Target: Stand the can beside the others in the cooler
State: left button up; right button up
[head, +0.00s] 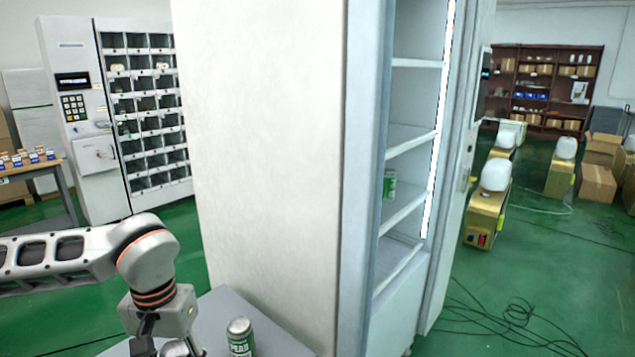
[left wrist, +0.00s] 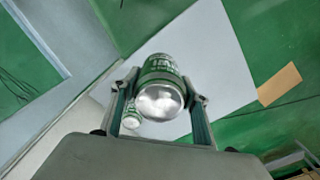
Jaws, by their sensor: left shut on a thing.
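My left gripper (head: 172,352) points down at the bottom of the head view, its fingertips cut off by the frame edge. In the left wrist view, the gripper (left wrist: 160,105) is shut on a green can (left wrist: 161,75) with a silver end facing the camera. A second green can (left wrist: 131,118) shows smaller beyond the left finger. In the head view a green can (head: 240,338) stands upright on a grey table, right of my gripper. The tall white cooler (head: 270,130) is open at its front; one green can (head: 389,185) stands on a middle shelf. My right gripper is out of view.
The grey table (head: 275,342) stands against the cooler's side. The cooler's open door (head: 462,150) is at its right. Black cables (head: 510,320) lie on the green floor. Gold boxes with white containers (head: 488,205) stand farther right. A locker machine (head: 120,115) is at back left.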

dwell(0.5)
pick_arm(q)
jog(key=shift+w+a+r, duration=0.1)
jog(key=shift+w+a, duration=0.05)
jog(key=shift+w, duration=0.15)
jog(key=w+a+r+n+b, duration=0.5)
jog(key=w+n, duration=0.3)
jog(key=n, duration=0.3)
jog(key=shift+n, duration=0.4)
jog(key=f+b, duration=0.1)
jog(key=f, duration=0.5)
jog(key=a+f, duration=0.1)
jog(key=f, duration=0.6)
jog(key=f+b, duration=0.1)
jog(key=f, duration=0.5)
jog(key=shift+w+a+f+b, duration=0.3)
jog(key=shift+w, duration=0.05)
jog(key=shift+f, duration=0.25)
jog(key=o, duration=1.4)
jog(key=shift+f, duration=0.1)
